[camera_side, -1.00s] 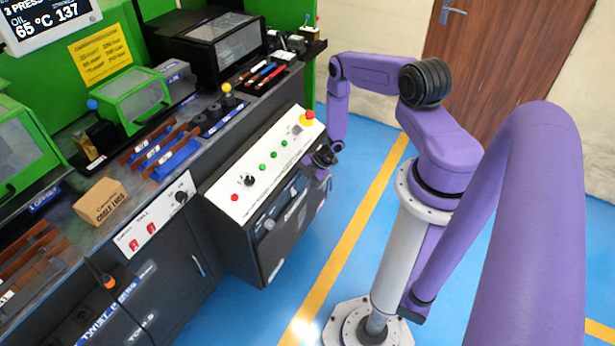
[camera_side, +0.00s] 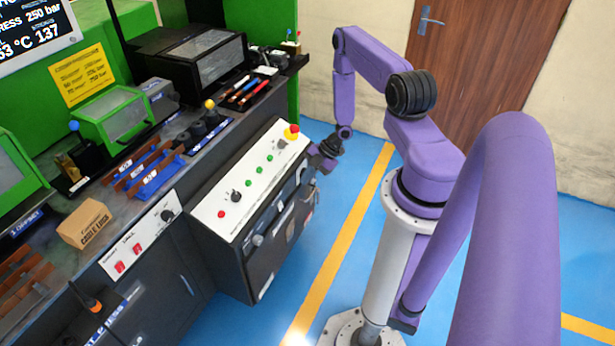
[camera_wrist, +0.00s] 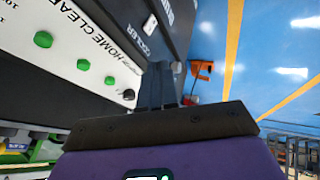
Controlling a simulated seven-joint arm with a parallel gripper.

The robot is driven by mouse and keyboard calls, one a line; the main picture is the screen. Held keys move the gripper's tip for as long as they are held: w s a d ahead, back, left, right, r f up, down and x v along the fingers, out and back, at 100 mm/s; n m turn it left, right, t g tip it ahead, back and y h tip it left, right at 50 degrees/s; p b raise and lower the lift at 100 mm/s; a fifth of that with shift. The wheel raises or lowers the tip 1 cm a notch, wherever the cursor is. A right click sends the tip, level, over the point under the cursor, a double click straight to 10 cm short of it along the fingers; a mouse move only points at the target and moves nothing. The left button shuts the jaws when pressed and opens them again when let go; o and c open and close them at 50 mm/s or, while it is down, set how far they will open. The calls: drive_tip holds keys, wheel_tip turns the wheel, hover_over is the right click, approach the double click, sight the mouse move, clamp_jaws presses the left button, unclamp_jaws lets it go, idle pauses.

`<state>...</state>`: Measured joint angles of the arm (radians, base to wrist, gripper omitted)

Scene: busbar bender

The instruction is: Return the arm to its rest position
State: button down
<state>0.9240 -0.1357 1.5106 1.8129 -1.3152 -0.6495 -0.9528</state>
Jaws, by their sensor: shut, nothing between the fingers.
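My gripper (camera_side: 316,164) hangs beside the right end of the white control panel (camera_side: 210,213), over the blue floor side and apart from the buttons. In the wrist view its dark fingers (camera_wrist: 159,84) are together, with nothing held between them. My purple arm reaches from its grey column at the right, with the elbow raised and the forearm hanging down to the gripper. The green buttons (camera_wrist: 83,64) of the panel show at the left of the wrist view.
The panel carries a red-and-yellow stop button (camera_side: 291,132). The bench holds a cardboard box (camera_side: 84,224), a yellow-knobbed lever (camera_side: 210,104) and copper-coloured bars (camera_side: 143,165). Blue floor (camera_side: 335,215) with a yellow line lies open between cabinet and column. A wooden door (camera_side: 490,70) stands behind.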

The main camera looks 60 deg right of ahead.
drive_tip(key=shift+r, duration=0.15)
drive_tip(key=w+a+r+g+h, duration=0.1)
drive_tip(key=w+a+r+h, duration=0.1)
drive_tip(key=w+a+r, duration=0.3)
drive_tip(key=w+a+r+m+h, duration=0.1)
drive_tip(key=w+a+r, duration=0.1)
drive_tip(key=r, duration=0.6)
drive_tip(key=w+a+r+g+h, duration=0.1)
drive_tip(key=w+a+r+h, duration=0.1)
drive_tip(key=w+a+r, duration=0.3)
drive_tip(key=s+a+r+m, duration=0.1)
drive_tip(key=s+a+r, duration=0.6)
drive_tip(key=a+r, duration=0.35)
drive_tip(key=s+a+r+g, duration=0.1)
drive_tip(key=s+r, duration=0.4)
drive_tip(key=s, duration=0.7)
drive_tip(key=s+a+r+m+g, duration=0.1)
drive_tip(key=s+r, duration=0.4)
drive_tip(key=s, duration=0.7)
drive_tip(key=shift+a+r+m+g, duration=0.15)
drive_tip(key=shift+a+m+g, duration=0.25)
drive_tip(key=shift+a, duration=0.85)
